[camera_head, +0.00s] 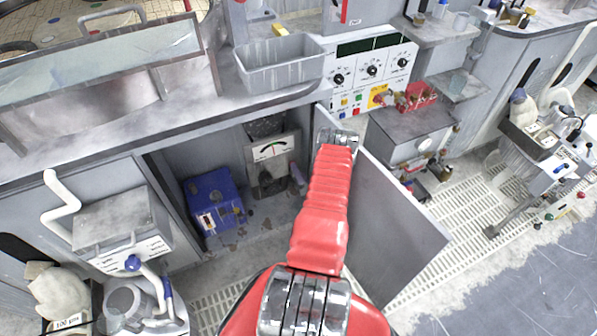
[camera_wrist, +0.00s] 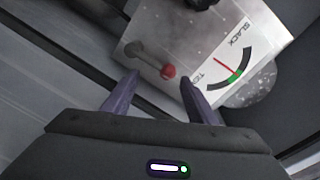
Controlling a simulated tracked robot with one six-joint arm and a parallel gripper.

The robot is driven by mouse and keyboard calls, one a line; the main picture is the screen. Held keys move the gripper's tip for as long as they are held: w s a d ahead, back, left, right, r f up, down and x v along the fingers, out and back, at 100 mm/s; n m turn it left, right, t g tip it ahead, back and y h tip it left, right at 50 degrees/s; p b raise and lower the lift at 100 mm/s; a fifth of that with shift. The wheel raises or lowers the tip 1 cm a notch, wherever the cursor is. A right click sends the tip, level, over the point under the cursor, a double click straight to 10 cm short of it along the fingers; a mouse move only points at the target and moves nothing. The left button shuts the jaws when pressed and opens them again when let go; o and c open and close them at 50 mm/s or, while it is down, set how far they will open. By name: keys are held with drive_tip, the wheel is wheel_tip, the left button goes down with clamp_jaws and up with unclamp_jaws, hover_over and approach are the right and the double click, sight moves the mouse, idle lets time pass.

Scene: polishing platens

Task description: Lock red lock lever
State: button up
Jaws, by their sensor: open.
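The red lock lever shows in the wrist view as a grey arm with a red knob (camera_wrist: 168,72), lying aslant on a pale panel (camera_wrist: 200,35). My gripper (camera_wrist: 158,79) is open, with its two purple fingers apart. In the picture, the red knob lies between the fingertips, closer to the right one. I cannot tell whether a finger touches it. In the head view the gauge box (camera_head: 270,149) stands inside the open cabinet. The lever cannot be made out there, and my red arm covers part of the cabinet's right side.
A dial (camera_wrist: 233,68) marked SLACK sits right of the lever, its red needle near a green band. A blue box (camera_head: 214,200) stands left of the gauge box. The open cabinet door (camera_head: 395,225) is right of my arm. A grey bin (camera_head: 280,68) sits on the counter above.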

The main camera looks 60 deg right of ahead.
drive_tip(key=v, duration=1.1)
drive_tip(key=shift+s+a, duration=0.25)
drive_tip(key=shift+w+a, duration=0.1)
drive_tip(key=shift+w, duration=0.15)
drive_tip(key=c, duration=0.3)
drive_tip(key=w+a+n+y, duration=0.1)
drive_tip(key=w+a, duration=0.1)
drive_tip(key=w, duration=0.2)
drive_tip(key=w+a+n+t+y, duration=0.1)
drive_tip(key=w+a, duration=0.2)
drive_tip(key=w, duration=0.2)
drive_tip(key=w+a+n+t+y, duration=0.1)
drive_tip(key=w+a, duration=0.1)
drive_tip(key=w, duration=0.2)
drive_tip(key=shift+w+a+y, duration=0.25)
drive_tip(key=shift+a+y, duration=0.05)
drive_tip(key=shift+y, duration=0.1)
clamp_jaws()
drive_tip(key=w+a+n+g+h, duration=0.5)
drive_tip(key=w+n, duration=0.3)
drive_tip(key=n, duration=0.2)
drive_tip(key=s+d+n+g+h, duration=0.2)
drive_tip(key=s+n+g, duration=0.2)
drive_tip(key=s, duration=0.1)
drive_tip(key=s+d+r+n+g+h, duration=0.1)
drive_tip(key=s+d+n+g+h, duration=0.1)
drive_tip(key=s+n+g, duration=0.2)
drive_tip(key=shift+s+r+h, duration=0.25)
drive_tip(key=shift+s+h, duration=0.05)
drive_tip(key=shift+s, duration=0.85)
